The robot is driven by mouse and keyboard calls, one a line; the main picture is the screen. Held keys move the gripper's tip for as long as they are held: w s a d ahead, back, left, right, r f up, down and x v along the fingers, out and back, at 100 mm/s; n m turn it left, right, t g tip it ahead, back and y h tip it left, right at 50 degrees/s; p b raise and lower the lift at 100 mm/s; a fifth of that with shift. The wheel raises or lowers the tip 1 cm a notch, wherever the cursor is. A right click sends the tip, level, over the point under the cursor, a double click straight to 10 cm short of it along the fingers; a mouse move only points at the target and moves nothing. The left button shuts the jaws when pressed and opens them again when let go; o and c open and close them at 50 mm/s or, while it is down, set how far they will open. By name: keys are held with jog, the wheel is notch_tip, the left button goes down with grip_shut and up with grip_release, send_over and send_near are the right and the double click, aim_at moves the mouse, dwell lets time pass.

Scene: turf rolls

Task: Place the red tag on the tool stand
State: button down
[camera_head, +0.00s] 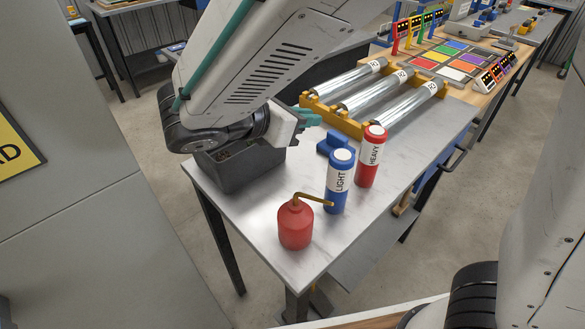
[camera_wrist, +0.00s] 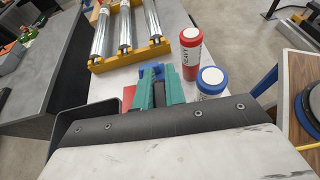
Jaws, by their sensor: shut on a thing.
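My gripper (camera_head: 302,120) has teal fingers and is low over the grey table, near the yellow roller rack. In the wrist view its fingers (camera_wrist: 159,93) are close together. A flat red piece, the red tag (camera_wrist: 129,97), shows beside the left finger, its grip partly hidden by the fingers. In the head view I cannot make out the tag. A small blue stand-like block (camera_head: 335,142) sits on the table just right of the gripper; it also shows just beyond the fingertips in the wrist view (camera_wrist: 150,72). No label marks it as the tool stand.
A blue LIGHT bottle (camera_head: 340,183), a red HEAVY bottle (camera_head: 371,155) and a red oil can (camera_head: 295,224) stand on the table (camera_head: 246,205). A dark open bin (camera_head: 238,170) is under my wrist. The rack (camera_head: 345,121) holds several metal rollers. The table's front left is clear.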

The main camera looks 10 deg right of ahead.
jog(key=shift+w+a+f+n+t, duration=0.2)
jog(key=shift+w+a+n+t, duration=0.25)
jog(key=shift+w+a, duration=0.75)
send_over(289, 186)
notch_tip(289, 186, down, 13)
jog(key=shift+r, duration=0.2)
jog(key=shift+f, duration=2.45)
jog(key=shift+f, duration=0.15)
jog(key=c, duration=1.5)
grip_release()
jog(key=shift+o, duration=0.2)
jog(key=shift+r, duration=0.2)
jog(key=v, duration=1.2)
jog(key=shift+r, duration=0.2)
